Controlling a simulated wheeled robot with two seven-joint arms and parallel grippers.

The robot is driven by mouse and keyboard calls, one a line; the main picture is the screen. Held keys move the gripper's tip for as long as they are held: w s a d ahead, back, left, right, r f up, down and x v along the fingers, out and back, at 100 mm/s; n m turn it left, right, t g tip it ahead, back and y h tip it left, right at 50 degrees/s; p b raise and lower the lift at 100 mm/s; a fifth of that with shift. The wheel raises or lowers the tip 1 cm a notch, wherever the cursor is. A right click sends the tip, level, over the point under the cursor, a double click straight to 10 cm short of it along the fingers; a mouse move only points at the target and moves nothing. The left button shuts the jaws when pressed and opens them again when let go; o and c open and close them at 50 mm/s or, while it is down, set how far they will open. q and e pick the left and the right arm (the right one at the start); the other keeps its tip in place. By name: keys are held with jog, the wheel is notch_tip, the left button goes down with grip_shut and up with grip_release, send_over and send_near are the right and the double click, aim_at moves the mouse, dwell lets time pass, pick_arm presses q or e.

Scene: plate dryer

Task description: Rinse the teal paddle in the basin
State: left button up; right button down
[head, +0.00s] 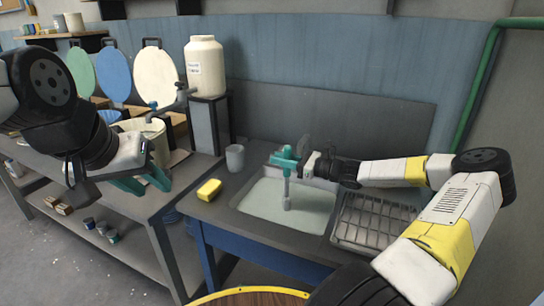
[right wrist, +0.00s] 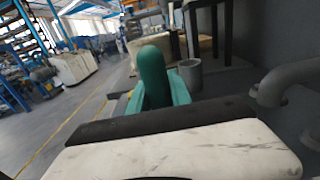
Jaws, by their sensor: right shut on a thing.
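My right gripper (head: 285,161) is above the basin (head: 318,228), shut on the teal paddle (right wrist: 152,75). In the head view the paddle's grey-teal shaft (head: 287,190) points down, nearly upright, into the pale liquid in the basin. Its lower end is hidden in the liquid. In the right wrist view a rounded teal end stands up beside a teal finger. My left gripper (head: 145,184) is open and empty, over the bench on the left, well apart from the basin.
A yellow sponge (head: 208,189) and a grey cup (head: 235,158) stand left of the basin. A wire rack (head: 372,222) is right of it. A white jar (head: 206,66) stands on a pedestal behind. Three round discs and a pale bucket (head: 155,137) are at the left bench. A grey pipe (right wrist: 285,83) is close on the right in the wrist view.

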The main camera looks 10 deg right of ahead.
notch_tip(320, 180, up, 15)
dwell(1.3)
dwell(0.4)
